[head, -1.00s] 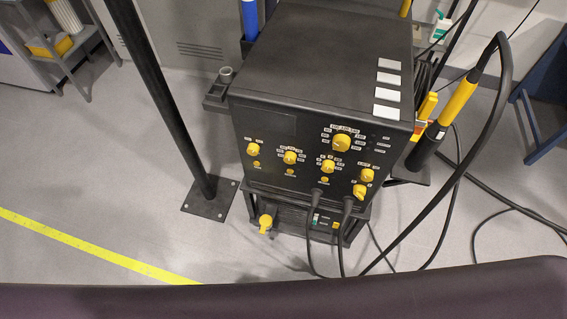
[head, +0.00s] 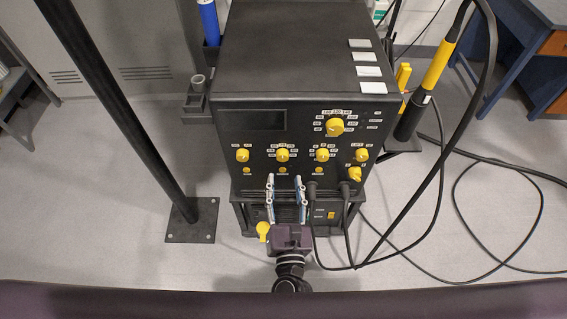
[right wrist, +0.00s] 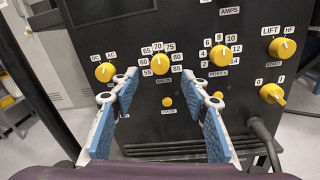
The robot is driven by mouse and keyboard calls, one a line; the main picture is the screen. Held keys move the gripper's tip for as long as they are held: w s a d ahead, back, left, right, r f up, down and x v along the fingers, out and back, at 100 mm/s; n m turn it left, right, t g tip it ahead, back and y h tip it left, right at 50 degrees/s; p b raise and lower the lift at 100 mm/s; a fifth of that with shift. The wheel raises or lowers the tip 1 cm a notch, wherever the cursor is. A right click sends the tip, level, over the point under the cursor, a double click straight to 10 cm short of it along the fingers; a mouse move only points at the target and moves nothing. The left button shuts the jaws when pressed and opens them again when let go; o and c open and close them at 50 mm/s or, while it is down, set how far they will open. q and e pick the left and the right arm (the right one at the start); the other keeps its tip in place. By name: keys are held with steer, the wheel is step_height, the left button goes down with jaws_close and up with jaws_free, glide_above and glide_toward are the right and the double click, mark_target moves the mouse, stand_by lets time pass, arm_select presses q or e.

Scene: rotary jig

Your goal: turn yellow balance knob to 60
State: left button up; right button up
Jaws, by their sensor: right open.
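The yellow balance knob (head: 283,155) is in the middle row of the black panel, second from the left. In the right wrist view the knob (right wrist: 160,64) has labels from 55 to 85 around it, and its mark appears to point up, near 70. My right gripper (head: 285,182) is open and empty, just below and in front of this knob. In the right wrist view its blue-padded fingers (right wrist: 163,92) stand apart on either side below the knob, not on it. My left gripper is not in view.
Other yellow knobs sit close by: the DC/AC knob (right wrist: 104,72) on the left and the post-flow knob (right wrist: 221,55) on the right. Black cables (head: 345,225) plug in at the lower right of the panel. A black post (head: 130,120) stands to the left.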

mark_target(283, 158)
steer(key=w, duration=0.7)
steer(key=shift+a+p, duration=0.2)
steer(key=shift+p, duration=0.2)
steer(key=shift+s, duration=0.1)
jaws_close()
